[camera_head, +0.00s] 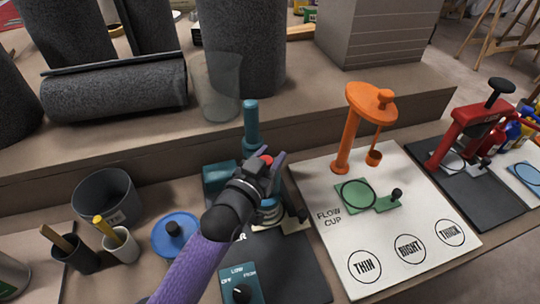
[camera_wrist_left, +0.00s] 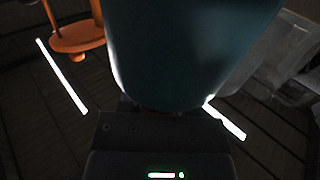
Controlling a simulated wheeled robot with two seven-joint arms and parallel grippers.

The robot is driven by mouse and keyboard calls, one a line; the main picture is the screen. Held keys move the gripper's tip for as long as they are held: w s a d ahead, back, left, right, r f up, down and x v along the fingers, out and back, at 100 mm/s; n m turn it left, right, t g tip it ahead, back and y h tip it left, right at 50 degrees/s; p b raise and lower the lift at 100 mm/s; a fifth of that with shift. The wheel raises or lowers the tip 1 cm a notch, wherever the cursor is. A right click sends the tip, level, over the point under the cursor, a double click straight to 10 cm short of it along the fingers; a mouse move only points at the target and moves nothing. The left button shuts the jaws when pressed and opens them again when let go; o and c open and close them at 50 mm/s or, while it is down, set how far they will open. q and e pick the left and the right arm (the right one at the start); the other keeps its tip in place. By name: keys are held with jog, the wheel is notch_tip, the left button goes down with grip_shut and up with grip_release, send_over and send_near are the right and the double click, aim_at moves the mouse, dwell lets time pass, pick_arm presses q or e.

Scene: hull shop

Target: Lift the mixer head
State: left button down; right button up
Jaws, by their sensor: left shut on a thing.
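The teal mixer (camera_head: 251,125) stands in the middle of the bench in the head view, with its upright post showing above my gripper. My left gripper (camera_head: 274,163) is at the mixer head, its arm coming up from the lower front and covering much of the machine. In the left wrist view the teal mixer head (camera_wrist_left: 185,45) fills the space between the fingers, and the gripper is shut on it. The mixer's lower parts are partly hidden behind my wrist. A teal control box (camera_head: 241,285) with a black knob sits in front. My right gripper is not in view.
An orange flow cup stand (camera_head: 350,130) on a white board (camera_head: 415,215) is close on the right. A red press (camera_head: 460,130) stands farther right. A blue lid (camera_head: 177,237), a dark pot (camera_head: 104,196) and cups with tools are on the left. Grey rolls stand behind.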

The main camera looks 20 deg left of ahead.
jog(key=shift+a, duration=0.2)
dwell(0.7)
pick_arm(q)
notch_tip(320, 180, up, 11)
jog(key=p, duration=1.2)
jog(key=shift+c, duration=1.5)
grip_release()
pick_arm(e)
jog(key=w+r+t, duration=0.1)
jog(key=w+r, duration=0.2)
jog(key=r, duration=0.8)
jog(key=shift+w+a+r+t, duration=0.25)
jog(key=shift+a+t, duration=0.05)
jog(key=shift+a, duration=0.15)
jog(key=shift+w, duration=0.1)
pick_arm(q)
jog(key=s+a+p, duration=0.2)
jog(key=s+p, duration=0.1)
jog(key=s, duration=0.6)
jog(key=shift+s, duration=0.35)
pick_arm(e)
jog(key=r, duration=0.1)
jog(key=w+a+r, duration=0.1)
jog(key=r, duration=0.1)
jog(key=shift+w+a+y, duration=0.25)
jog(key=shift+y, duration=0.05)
